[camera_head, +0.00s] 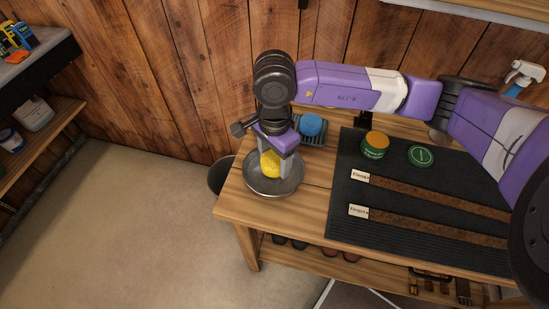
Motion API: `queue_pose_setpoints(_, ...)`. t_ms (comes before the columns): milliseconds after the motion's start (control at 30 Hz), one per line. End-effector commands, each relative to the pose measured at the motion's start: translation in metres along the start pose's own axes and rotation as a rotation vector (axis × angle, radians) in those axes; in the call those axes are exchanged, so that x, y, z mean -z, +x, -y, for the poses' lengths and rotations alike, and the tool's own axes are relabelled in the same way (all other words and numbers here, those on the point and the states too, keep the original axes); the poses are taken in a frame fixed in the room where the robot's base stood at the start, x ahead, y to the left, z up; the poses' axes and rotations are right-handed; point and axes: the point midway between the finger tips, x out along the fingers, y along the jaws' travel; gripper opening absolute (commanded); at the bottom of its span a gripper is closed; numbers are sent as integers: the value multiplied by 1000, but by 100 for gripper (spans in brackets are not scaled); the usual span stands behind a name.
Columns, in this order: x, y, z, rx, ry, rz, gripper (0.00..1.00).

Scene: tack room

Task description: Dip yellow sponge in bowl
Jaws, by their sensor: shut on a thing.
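The yellow sponge (270,164) is held between the fingers of my gripper (271,166), which points down and is shut on it. The metal bowl (290,187) stands at the left end of the wooden table. The sponge is over the bowl and its lower end appears within the rim. I cannot tell whether it touches the bowl's inside or any water.
A blue sponge (311,124) sits on a dark rack (316,138) just behind the bowl. An open tin (375,145), a green lid (420,156) and two labelled leather straps (440,195) lie on the black mat (344,232). A dark bucket (217,176) stands on the floor.

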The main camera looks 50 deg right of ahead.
Motion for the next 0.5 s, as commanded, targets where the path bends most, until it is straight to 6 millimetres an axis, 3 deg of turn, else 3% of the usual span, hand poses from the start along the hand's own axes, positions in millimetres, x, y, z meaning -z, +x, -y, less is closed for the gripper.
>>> queue_pose_setpoints(33, 0, 9, 0, 0, -1, -1, 22)
queue_pose_setpoints(500, 0, 38, 0, 1, -1, -1, 22)
